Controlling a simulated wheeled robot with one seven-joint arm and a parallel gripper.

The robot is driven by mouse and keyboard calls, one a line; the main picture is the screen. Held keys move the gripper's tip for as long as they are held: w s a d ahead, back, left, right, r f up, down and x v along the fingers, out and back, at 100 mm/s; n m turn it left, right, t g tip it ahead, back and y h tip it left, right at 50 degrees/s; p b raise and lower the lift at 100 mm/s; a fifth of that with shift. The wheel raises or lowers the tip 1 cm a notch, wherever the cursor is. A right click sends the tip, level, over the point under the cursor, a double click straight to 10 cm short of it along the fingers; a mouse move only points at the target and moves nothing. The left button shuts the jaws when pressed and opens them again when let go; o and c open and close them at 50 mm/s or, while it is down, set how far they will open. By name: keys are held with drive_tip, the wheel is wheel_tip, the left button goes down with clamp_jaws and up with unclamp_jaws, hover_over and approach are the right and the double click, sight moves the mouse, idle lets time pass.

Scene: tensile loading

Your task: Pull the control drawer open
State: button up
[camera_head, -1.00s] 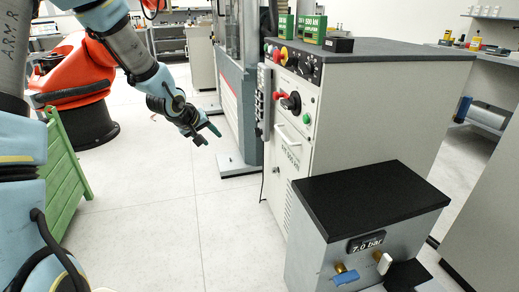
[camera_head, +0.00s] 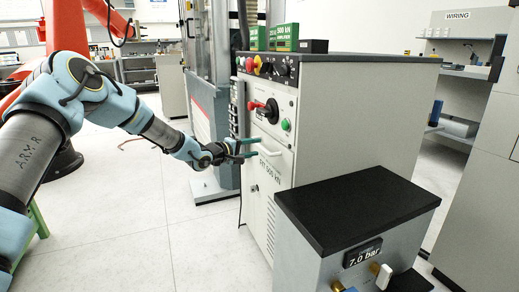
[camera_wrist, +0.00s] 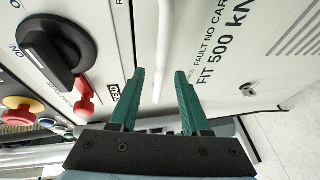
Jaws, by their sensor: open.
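The control drawer (camera_head: 279,168) is a light grey panel marked "FIT 500 kN" on the cabinet's front, and it looks shut. Its white bar handle (camera_head: 271,152) shows near the panel's top. In the wrist view the handle (camera_wrist: 164,40) runs lengthwise between the two green fingers. My gripper (camera_head: 257,147) is open in front of the drawer, with its fingers pointing at the handle. It also shows in the wrist view (camera_wrist: 160,73), one finger on each side of the handle's line. I cannot tell whether either finger touches it.
A black-topped box (camera_head: 355,205) reading 7.0 bar stands close at the front right. The floor (camera_head: 130,220) left of the cabinet is clear.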

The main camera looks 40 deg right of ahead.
sight(260, 145)
drive_tip(key=shift+d+f, duration=0.2)
drive_tip(key=shift+d, duration=0.75)
drive_tip(key=shift+d+f, duration=0.15)
drive_tip(key=shift+d, duration=0.75)
drive_tip(key=shift+c, duration=0.4)
clamp_jaws()
